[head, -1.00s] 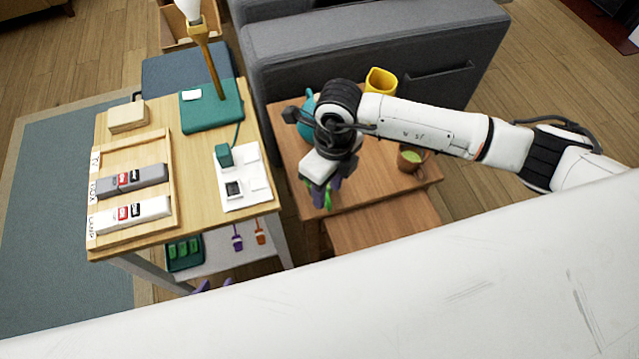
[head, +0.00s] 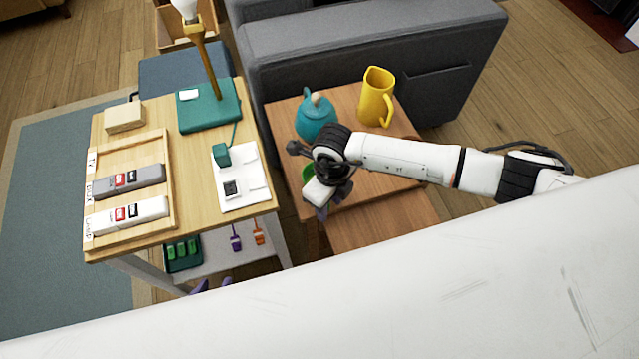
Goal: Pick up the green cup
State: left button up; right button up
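A small part of the green cup (head: 307,172) shows on the wooden side table (head: 285,135), just behind and left of my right gripper's wrist. The wrist and hand hide most of it. My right gripper (head: 322,213) points down near the table's front left edge. Its purple fingers barely show below the white hand, and I cannot see whether they are open or hold anything. My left gripper (head: 210,286) shows only as purple tips above my white body at the bottom. Its opening is hidden.
A teal teapot (head: 316,120) and a yellow pitcher (head: 376,97) stand behind my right arm. A grey sofa (head: 340,55) is behind the table.

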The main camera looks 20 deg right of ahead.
grip_shut()
jog(key=shift+r, duration=0.1)
